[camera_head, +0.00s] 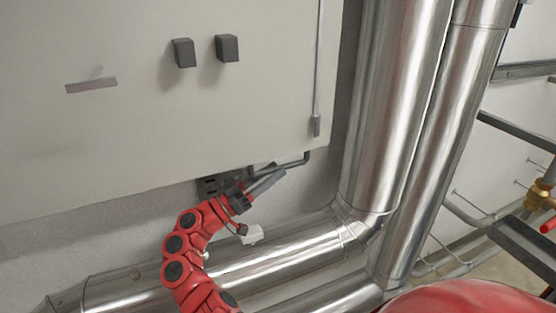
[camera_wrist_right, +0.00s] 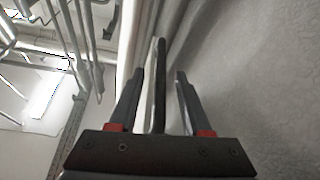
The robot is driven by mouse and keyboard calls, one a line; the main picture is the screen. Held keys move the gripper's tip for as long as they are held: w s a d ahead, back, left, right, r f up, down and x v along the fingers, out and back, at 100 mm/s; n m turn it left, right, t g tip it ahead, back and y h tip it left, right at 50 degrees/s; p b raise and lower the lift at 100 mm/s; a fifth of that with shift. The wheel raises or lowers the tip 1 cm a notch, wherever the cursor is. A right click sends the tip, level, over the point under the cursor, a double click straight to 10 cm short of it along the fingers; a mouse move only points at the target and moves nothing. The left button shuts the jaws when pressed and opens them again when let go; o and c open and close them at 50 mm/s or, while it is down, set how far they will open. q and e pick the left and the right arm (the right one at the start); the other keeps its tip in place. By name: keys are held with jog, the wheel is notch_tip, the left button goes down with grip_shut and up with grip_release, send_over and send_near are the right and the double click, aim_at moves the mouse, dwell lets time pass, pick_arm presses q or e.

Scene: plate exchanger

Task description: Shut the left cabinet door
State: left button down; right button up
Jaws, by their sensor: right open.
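A large pale beige cabinet front (camera_head: 170,120) fills the upper left of the head view. My right gripper (camera_head: 276,174) is just under the cabinet's lower edge, near a dark bent rod (camera_head: 293,160). In the right wrist view its two fingers (camera_wrist_right: 159,75) are apart, with a thin dark bar (camera_wrist_right: 158,95) seen between them. I cannot tell whether they touch it. My left gripper is not in view.
Thick shiny vertical pipes (camera_head: 395,100) stand right of the cabinet. A horizontal shiny pipe (camera_head: 290,258) runs below it, close to my right arm. A thin vertical rod (camera_head: 318,60) is on the cabinet's right edge. A brass valve (camera_head: 540,195) is at far right.

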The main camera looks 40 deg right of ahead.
jog(key=shift+x, duration=1.05)
grip_shut()
dwell(0.7)
